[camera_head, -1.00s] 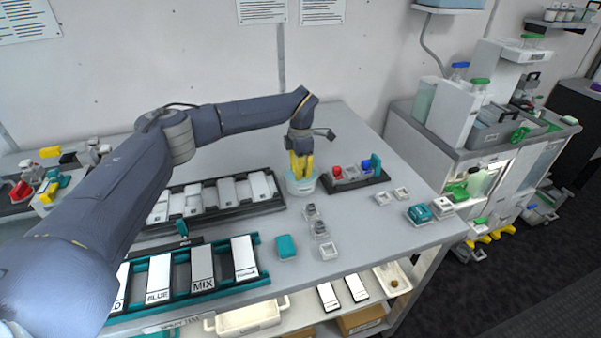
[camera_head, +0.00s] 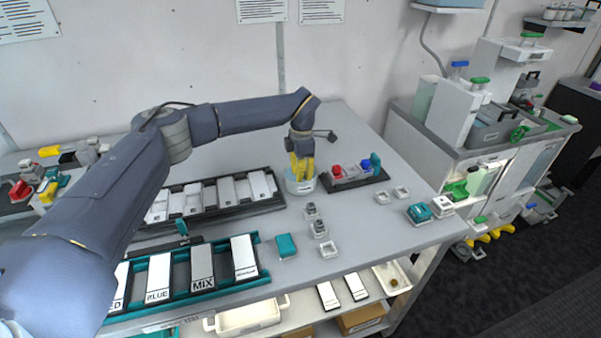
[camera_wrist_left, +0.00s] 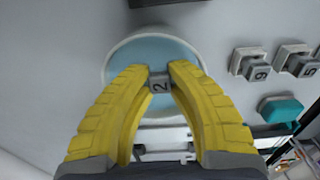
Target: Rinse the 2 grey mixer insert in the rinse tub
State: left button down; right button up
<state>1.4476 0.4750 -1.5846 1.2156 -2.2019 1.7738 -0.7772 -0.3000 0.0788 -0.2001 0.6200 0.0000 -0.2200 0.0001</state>
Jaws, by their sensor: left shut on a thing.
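My left gripper (camera_head: 301,177) points down at the round rinse tub (camera_head: 301,188) on the bench. In the left wrist view, the yellow fingers (camera_wrist_left: 159,75) are shut on the grey mixer insert marked 2 (camera_wrist_left: 160,83). The insert is over or in the pale blue water of the tub (camera_wrist_left: 191,54); how deep it sits I cannot tell. In the head view the fingers hide the insert. My right gripper is not in view.
A dark rack with red, grey and teal parts (camera_head: 383,177) stands just right of the tub. Grey inserts in square holders (camera_head: 319,228) and a teal block (camera_head: 286,245) sit in front. Long racks with white panels (camera_head: 283,202) lie to the left.

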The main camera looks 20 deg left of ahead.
pick_arm(q)
jog(key=shift+w+a, duration=0.4)
jog(key=shift+w, duration=0.2)
dwell(1.1)
jog(key=shift+s+d, duration=0.2)
jog(key=shift+s, duration=0.15)
dwell(0.4)
jog(key=shift+r, duration=4.5)
jog(key=shift+d, duration=0.1)
